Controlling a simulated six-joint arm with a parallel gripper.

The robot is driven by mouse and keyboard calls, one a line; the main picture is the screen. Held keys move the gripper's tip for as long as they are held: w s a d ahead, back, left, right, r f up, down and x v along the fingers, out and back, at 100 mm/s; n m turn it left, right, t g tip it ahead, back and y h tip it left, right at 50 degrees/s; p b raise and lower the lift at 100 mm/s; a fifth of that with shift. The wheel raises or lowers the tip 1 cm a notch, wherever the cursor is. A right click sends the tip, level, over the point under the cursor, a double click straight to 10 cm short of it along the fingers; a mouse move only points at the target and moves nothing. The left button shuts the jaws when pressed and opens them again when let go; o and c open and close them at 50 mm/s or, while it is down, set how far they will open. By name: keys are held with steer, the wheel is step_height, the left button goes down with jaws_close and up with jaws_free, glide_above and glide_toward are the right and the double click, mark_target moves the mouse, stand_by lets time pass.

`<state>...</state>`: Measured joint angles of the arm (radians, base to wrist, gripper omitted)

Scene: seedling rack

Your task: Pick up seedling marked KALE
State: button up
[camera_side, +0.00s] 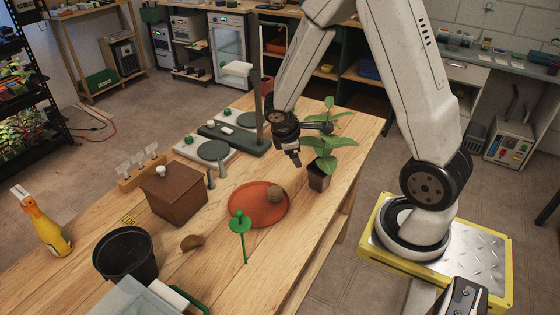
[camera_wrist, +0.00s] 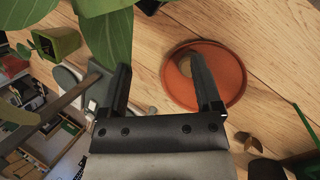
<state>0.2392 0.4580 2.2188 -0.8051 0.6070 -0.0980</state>
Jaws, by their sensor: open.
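A leafy green seedling (camera_side: 325,150) stands in a small dark pot (camera_side: 318,179) near the table's right edge in the side view. More large leaves (camera_side: 333,119) show behind it; their pot is hidden. I can read no KALE mark on any plant. My gripper (camera_side: 294,158) is above the table, just left of the seedling, pointing down. In the wrist view my gripper (camera_wrist: 158,64) is open with nothing between its fingers. Large leaves (camera_wrist: 108,38) hang close beside the left finger. An olive-green pot (camera_wrist: 62,42) with a small plant shows at the upper left.
A terracotta saucer (camera_side: 243,205) holds a round brown lump (camera_side: 274,193). A stand with a dark post (camera_side: 262,100) rises behind my gripper.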

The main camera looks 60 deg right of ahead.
steer(key=w+d+f+n+h, duration=0.1)
steer(key=d+f+n+h, duration=0.2)
steer(key=d, duration=0.5)
steer(key=w+d+f+n+t+h, duration=0.1)
steer(key=d+f+n+h, duration=0.2)
steer(key=d, duration=0.6)
steer(key=w+d+f+n+h, duration=0.1)
steer(key=d+f+n+h, duration=0.2)
steer(key=d, duration=0.6)
step_height(320, 180, down, 3)
steer(key=shift+r+n, duration=0.15)
steer(key=shift+n, duration=1.35)
steer(key=shift+d, duration=0.1)
steer(key=shift+x, duration=1.2)
steer(key=shift+d, duration=0.1)
steer(key=shift+x, duration=2.5)
steer(key=shift+w, duration=0.2)
jaws_close()
